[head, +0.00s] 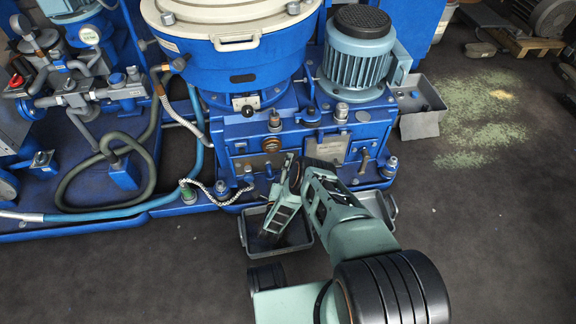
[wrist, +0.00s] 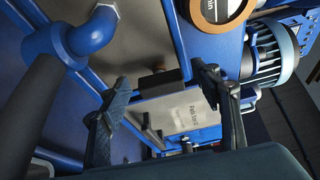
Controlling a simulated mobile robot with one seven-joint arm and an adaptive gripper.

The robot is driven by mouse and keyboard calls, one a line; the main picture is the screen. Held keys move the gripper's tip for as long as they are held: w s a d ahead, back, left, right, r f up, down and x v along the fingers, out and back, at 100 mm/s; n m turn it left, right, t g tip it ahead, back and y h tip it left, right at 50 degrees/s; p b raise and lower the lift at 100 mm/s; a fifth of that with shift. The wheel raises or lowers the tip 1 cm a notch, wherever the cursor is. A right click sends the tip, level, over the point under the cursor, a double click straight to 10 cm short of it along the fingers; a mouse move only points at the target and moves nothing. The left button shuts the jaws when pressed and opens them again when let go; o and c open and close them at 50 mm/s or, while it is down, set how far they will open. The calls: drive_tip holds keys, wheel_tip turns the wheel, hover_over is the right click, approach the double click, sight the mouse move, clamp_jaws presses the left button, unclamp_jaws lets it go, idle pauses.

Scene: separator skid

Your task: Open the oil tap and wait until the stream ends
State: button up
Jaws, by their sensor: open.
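My gripper (wrist: 162,80) is open in the wrist view, one dark finger at each side, with nothing visibly held. A dark brown block (wrist: 160,80) on the blue housing shows between the fingertips. Below it are a pale lettered plate (wrist: 178,112) and a small grey stem-like fitting (wrist: 150,128). I cannot tell which of these, if any, is the oil tap. In the head view my gripper (head: 283,205) is low at the front of the blue separator (head: 240,125), above a grey tray (head: 243,240). My arm hides part of the front. No oil stream is visible.
A blue-grey motor (head: 355,60) stands right of the cream lid (head: 235,25). Hoses (head: 125,150) and pipework fill the left side. A thick blue pipe elbow (wrist: 90,32) is near the left finger.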

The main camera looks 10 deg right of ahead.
drive_tip(key=v, duration=0.7)
drive_tip(key=shift+a, duration=0.1)
idle(7.2)
